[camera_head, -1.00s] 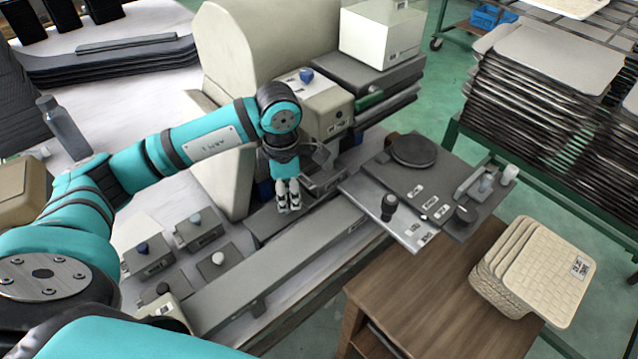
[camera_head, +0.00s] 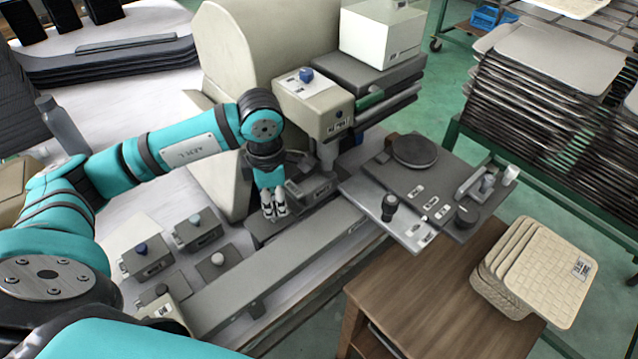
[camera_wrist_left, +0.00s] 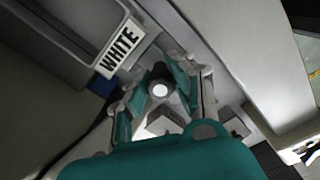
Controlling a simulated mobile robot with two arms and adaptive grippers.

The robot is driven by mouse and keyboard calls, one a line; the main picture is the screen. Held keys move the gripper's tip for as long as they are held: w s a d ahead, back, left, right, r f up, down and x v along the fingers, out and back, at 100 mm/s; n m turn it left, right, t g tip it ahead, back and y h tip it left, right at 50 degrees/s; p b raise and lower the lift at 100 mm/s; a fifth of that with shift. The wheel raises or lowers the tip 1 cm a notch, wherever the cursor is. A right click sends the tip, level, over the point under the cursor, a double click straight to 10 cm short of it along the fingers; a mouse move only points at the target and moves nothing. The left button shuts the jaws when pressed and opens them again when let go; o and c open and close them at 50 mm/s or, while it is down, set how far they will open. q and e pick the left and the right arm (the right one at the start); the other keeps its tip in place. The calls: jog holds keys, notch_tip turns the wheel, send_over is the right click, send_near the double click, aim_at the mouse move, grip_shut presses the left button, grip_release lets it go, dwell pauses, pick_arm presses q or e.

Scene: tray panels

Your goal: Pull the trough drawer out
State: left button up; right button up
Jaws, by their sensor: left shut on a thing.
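My left gripper (camera_head: 273,207) is low beside the pale machine, over a grey trough-like part (camera_head: 258,232) that I take to be the drawer. In the left wrist view, my left gripper (camera_wrist_left: 160,95) has its fingers around a dark knob (camera_wrist_left: 160,72) with a pale round end and is shut on it. A "WHITE" label (camera_wrist_left: 119,47) sits on a grey face beside the knob. The fingers hide part of the knob and of the drawer front. My right gripper is not in view.
A long grey rail (camera_head: 290,262) runs along the front of the bench. Several small knobbed boxes (camera_head: 145,258) stand to the left. A dark panel with a round disc (camera_head: 415,150) lies to the right. A wooden table (camera_head: 415,300) stands in front.

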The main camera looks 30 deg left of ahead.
pick_arm(q)
jog(key=shift+s+a, duration=0.25)
jog(key=shift+s, duration=0.45)
jog(key=shift+s+a, duration=0.25)
jog(key=shift+s, duration=0.4)
jog(key=shift+s+a+b, duration=0.1)
jog(key=shift+b, duration=0.2)
jog(key=shift+s+a+f, duration=0.1)
jog(key=shift+s+a, duration=0.15)
jog(key=shift+s, duration=0.35)
jog(key=s+b, duration=0.1)
jog(key=s+a+b, duration=0.1)
jog(key=s, duration=0.1)
jog(key=shift+s+a, duration=0.15)
jog(key=o, duration=0.9)
jog(key=shift+c, duration=0.2)
